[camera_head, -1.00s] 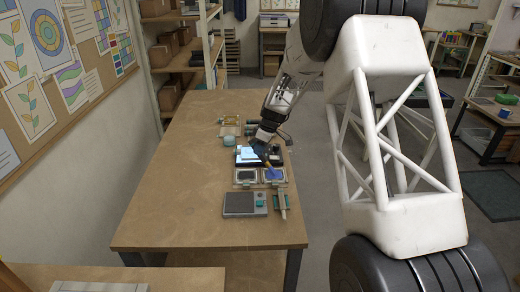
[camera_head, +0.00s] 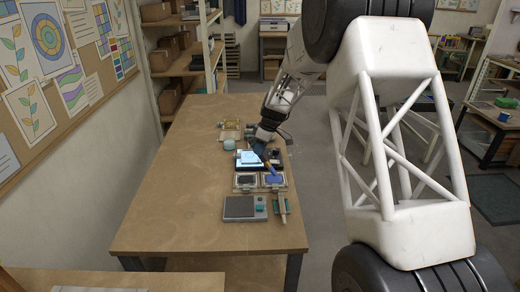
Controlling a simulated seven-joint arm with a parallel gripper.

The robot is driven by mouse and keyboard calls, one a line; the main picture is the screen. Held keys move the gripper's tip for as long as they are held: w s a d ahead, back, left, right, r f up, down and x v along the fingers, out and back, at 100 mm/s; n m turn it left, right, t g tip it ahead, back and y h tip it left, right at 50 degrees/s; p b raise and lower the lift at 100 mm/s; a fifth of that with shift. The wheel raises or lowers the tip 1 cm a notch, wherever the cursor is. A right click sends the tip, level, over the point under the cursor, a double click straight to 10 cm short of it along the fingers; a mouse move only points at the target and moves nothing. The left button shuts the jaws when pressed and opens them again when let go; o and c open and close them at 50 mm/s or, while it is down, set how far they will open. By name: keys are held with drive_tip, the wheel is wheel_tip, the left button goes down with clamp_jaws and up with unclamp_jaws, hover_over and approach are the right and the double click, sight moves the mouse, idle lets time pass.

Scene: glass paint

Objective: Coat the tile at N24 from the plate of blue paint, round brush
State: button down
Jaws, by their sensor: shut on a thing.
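My gripper (camera_head: 264,142) is at the right side of the table, shut on a slim brush (camera_head: 265,160) that slants down to the right. The brush's lower end is over or at the near plate of blue paint (camera_head: 275,181); I cannot tell whether it touches. A brightly lit panel (camera_head: 249,158) lies just left of and behind the brush, partly hidden by the gripper. No label N24 can be read, and single tiles are too small to make out.
A dark-filled plate (camera_head: 246,181) sits left of the blue one. A grey device (camera_head: 239,208) and an upright-looking tool on a stand (camera_head: 281,207) are nearer. The table's left half (camera_head: 180,190) is clear.

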drive_tip(key=shift+r, duration=0.15)
drive_tip(key=shift+r, duration=1.9)
drive_tip(key=shift+w, duration=0.1)
drive_tip(key=w+a, duration=0.5)
drive_tip(key=w, duration=0.3)
drive_tip(key=w+a+r, duration=0.1)
drive_tip(key=w+a, duration=0.5)
drive_tip(key=w, duration=0.2)
drive_tip(key=shift+w+a+r, duration=0.2)
drive_tip(key=shift+w+r, duration=0.1)
drive_tip(key=shift+w, duration=0.1)
drive_tip(key=shift+f, duration=0.15)
drive_tip(key=shift+f, duration=2.35)
drive_tip(key=shift+f, duration=0.5)
drive_tip(key=shift+s, duration=0.15)
